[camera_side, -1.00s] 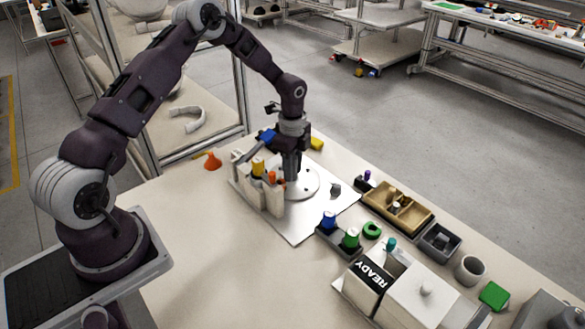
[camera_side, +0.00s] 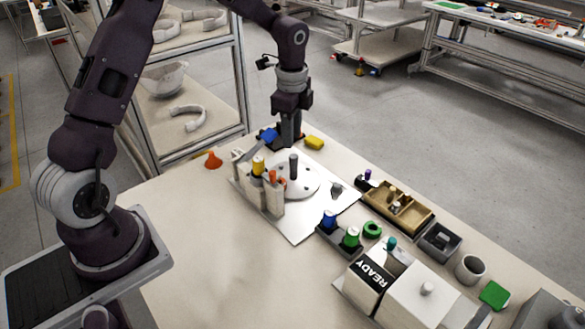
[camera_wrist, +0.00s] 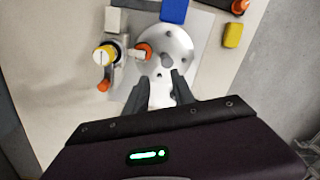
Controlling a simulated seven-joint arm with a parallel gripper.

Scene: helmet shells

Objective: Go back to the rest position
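My gripper (camera_side: 289,143) hangs pointing down, behind the white round plate (camera_side: 313,190) in the side view. Its fingers (camera_wrist: 161,88) are apart in the wrist view, with nothing held between them. A dark upright post (camera_side: 293,166) stands on the round plate, apart from the gripper. The round plate also shows beyond the fingertips in the wrist view (camera_wrist: 181,50). The exact height of the gripper above the table is hard to tell.
A light fixture with a yellow-topped knob (camera_side: 258,164) stands left of the plate. A blue piece (camera_side: 267,135), a yellow block (camera_side: 314,143) and an orange funnel-like piece (camera_side: 213,160) lie nearby. A tan tray (camera_side: 420,222) and READY box (camera_side: 372,275) stand right. The front-left table is bare.

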